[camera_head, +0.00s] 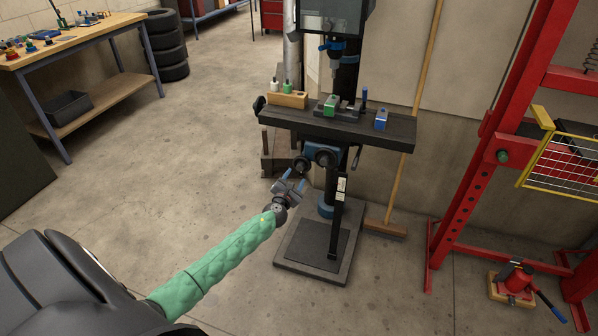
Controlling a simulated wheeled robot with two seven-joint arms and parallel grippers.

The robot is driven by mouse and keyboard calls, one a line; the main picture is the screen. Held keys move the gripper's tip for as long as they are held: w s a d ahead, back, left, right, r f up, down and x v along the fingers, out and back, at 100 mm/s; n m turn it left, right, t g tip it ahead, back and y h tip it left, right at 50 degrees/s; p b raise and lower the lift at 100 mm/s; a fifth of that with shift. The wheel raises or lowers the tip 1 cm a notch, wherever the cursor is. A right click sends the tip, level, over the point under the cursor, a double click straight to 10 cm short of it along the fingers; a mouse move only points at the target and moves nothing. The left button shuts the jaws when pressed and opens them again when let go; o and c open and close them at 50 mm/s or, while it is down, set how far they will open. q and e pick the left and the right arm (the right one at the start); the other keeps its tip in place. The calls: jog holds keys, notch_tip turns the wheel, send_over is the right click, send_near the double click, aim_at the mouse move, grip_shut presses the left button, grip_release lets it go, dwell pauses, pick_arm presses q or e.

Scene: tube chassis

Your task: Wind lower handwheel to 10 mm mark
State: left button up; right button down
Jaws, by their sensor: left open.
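The drill-press-like machine has a dark table (290,117) on a column above a floor base (325,240). Below the table, a dark round handwheel (301,163) sticks out at the front left of a blue housing (325,150). A black upright bar with a small white plate (341,184) stands beside the column; any mark on it is too small to read. My left gripper (295,179) is open, just below the handwheel, with its fingers pointing up toward it. I cannot tell whether they touch. My right gripper is not in view.
A broom (385,228) leans at the right. A red press frame (480,150) stands further right. Floor at the left is clear.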

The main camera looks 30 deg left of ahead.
aim_at(300, 169)
pick_arm(q)
jog(key=shift+x, duration=2.75)
jog(key=shift+c, duration=0.2)
jog(key=c, duration=0.9)
